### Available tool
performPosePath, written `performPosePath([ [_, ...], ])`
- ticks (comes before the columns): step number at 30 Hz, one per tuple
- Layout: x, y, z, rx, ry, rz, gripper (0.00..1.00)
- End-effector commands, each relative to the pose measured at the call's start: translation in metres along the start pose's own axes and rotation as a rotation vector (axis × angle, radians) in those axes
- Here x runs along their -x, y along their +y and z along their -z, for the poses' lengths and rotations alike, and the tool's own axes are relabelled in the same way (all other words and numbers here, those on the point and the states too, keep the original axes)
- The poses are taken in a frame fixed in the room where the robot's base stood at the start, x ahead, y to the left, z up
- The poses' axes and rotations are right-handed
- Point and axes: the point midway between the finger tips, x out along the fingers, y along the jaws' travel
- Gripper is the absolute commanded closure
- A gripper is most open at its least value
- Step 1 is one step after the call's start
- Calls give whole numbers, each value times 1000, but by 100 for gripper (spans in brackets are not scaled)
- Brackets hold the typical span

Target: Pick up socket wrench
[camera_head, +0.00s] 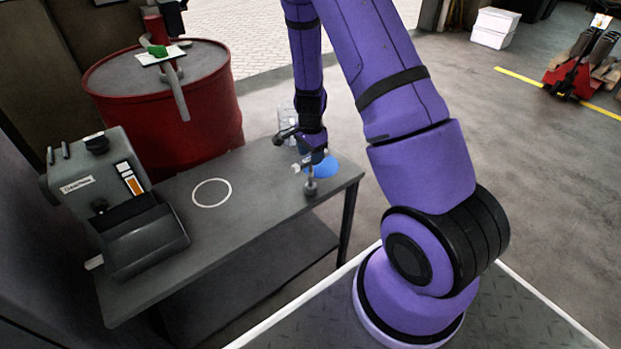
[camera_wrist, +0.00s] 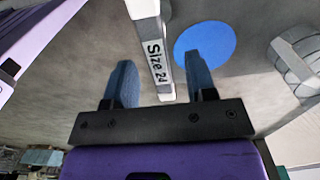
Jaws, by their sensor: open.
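The socket wrench (camera_wrist: 155,50) is a pale metal bar with a "Size 24" label, in the wrist view. It lies between the lines of my two fingers, beside a blue disc (camera_wrist: 208,42). My gripper (camera_wrist: 158,62) is open, with a blue-grey finger on either side of the bar and a gap to each. I cannot tell how far the fingertips are above it. In the head view my gripper (camera_head: 316,156) is low over the table's right end, by the blue disc (camera_head: 322,167). A small grey piece (camera_head: 310,186), possibly part of the wrench, shows there; my arm hides the rest.
The dark table (camera_head: 250,195) has a white ring (camera_head: 211,193) at its middle and a grey machine (camera_head: 140,215) at its left end. A clear ridged container (camera_wrist: 300,62) stands right of my gripper in the wrist view. A red drum (camera_head: 190,120) stands behind the table.

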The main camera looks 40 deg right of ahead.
Motion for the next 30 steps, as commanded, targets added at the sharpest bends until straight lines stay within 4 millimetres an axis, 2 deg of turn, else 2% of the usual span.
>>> performPosePath([
  [5,-12,1,0,-1,-1,-2,49],
  [13,-48,2,0,-1,-1,-1,49],
  [23,-55,1,-1,0,0,0,49],
  [26,-55,1,-1,0,0,0,67],
  [30,-55,1,-1,0,0,0,100],
])
